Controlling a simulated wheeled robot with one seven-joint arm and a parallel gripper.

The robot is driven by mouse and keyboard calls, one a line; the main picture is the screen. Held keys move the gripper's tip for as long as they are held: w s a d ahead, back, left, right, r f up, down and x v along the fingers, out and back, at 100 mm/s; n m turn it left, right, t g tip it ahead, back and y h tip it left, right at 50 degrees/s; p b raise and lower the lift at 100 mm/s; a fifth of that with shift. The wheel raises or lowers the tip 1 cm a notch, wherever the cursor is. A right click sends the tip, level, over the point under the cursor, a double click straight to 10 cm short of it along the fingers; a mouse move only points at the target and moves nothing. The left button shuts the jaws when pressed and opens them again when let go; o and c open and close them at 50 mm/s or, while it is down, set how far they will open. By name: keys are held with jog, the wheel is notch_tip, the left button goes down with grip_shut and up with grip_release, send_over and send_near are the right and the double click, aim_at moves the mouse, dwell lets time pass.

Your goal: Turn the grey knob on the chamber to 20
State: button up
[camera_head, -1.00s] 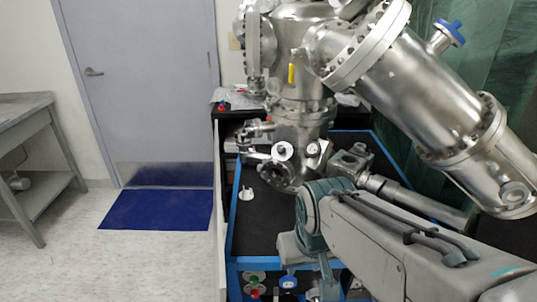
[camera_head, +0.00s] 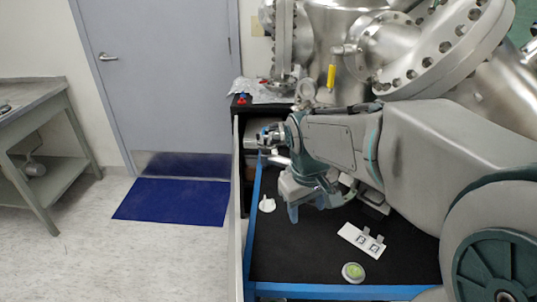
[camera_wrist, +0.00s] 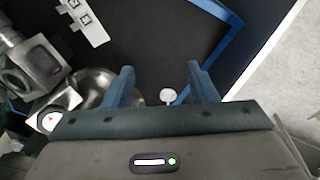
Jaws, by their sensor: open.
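The steel chamber (camera_head: 340,40) stands at the back of the cart in the head view, its lower part hidden behind my arm. In the wrist view a white round dial with a red mark (camera_wrist: 48,121) sits at the left, beside the chamber's rounded steel underside (camera_wrist: 98,88). I cannot clearly make out the grey knob or read its setting. My gripper (camera_wrist: 165,84) is open and empty, its two blue-grey fingers apart over the black cart top.
The black cart top (camera_head: 300,250) has a blue rim (camera_head: 248,225). A small white object (camera_head: 267,204) lies near its left edge. A white plate with square markers (camera_head: 362,241) and a round green-topped piece (camera_head: 353,272) lie nearer. Open floor (camera_head: 150,255) is at left.

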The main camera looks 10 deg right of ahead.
jog(key=w+a+f+n+h, duration=0.3)
jog(key=w+n, duration=0.1)
jog(key=w, duration=0.6)
jog(key=w+a+f+n+t+h, duration=0.1)
jog(key=w+a+f+n+h, duration=0.2)
jog(key=w, duration=0.6)
jog(key=w+a+f+n+h, duration=0.2)
jog(key=w+a+n, duration=0.25)
jog(key=w, duration=0.55)
jog(key=shift+n, duration=0.25)
jog(key=x, duration=0.9)
jog(key=p+x, duration=0.1)
jog(key=x, duration=0.3)
jog(key=shift+d+r, duration=0.1)
jog(key=shift+d, duration=0.55)
jog(key=c, duration=1)
jog(key=shift+b, duration=0.3)
